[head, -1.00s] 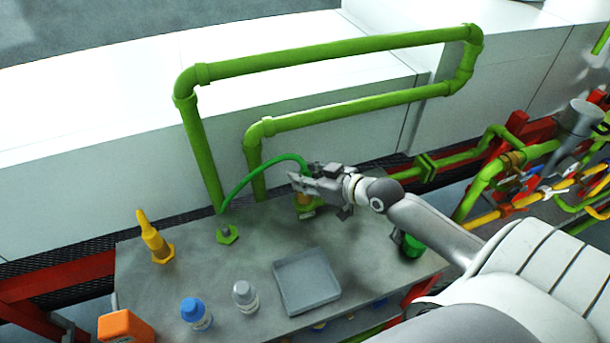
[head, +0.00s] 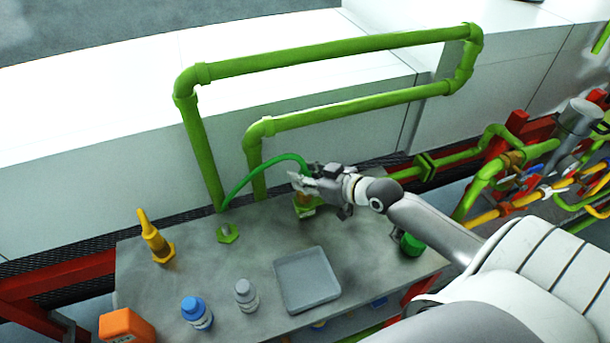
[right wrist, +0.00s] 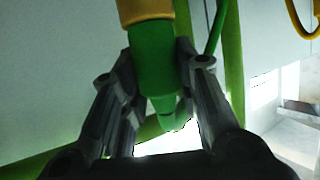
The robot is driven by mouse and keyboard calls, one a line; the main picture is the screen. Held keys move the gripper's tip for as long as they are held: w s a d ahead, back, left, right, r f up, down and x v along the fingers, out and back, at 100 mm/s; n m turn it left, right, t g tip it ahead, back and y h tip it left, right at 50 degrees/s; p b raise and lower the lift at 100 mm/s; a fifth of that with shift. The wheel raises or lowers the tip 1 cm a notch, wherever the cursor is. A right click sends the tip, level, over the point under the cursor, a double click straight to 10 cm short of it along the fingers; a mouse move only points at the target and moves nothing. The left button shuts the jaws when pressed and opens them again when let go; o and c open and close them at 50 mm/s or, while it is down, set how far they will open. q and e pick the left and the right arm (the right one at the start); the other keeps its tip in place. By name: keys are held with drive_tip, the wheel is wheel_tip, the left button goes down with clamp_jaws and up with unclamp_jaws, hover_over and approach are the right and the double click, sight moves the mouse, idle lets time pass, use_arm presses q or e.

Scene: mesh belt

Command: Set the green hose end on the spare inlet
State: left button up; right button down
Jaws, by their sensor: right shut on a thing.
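In the right wrist view my right gripper (right wrist: 157,88) is shut on the green hose end (right wrist: 153,62), one finger on each side, with an orange collar (right wrist: 145,10) at the top of the view. Just below the gripper in the head view is a fitting with an orange part and a green base (head: 305,210), partly hidden by the gripper. I cannot tell whether the hose end touches it. My left gripper is not in view.
A yellow nozzle on a hex base (head: 155,240) stands at the bench's left. A grey tray (head: 307,280), white bottle (head: 246,296), blue-capped bottle (head: 196,313) and orange box (head: 125,325) are at the front. Green pipes (head: 330,50) loop behind; a green container (head: 411,243) stands right.

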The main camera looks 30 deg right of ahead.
drive_tip(key=shift+f+b, duration=0.3)
drive_tip(key=shift+f, duration=0.15)
drive_tip(key=c, duration=1.4)
unclamp_jaws()
drive_tip(key=shift+o, duration=0.2)
drive_tip(key=shift+p+v, duration=0.65)
drive_tip(key=shift+v, duration=0.15)
drive_tip(key=p+v, duration=0.5)
drive_tip(key=v, duration=0.4)
drive_tip(key=shift+s+p, duration=0.25)
drive_tip(key=shift+p, duration=0.15)
drive_tip(key=shift+d, duration=0.1)
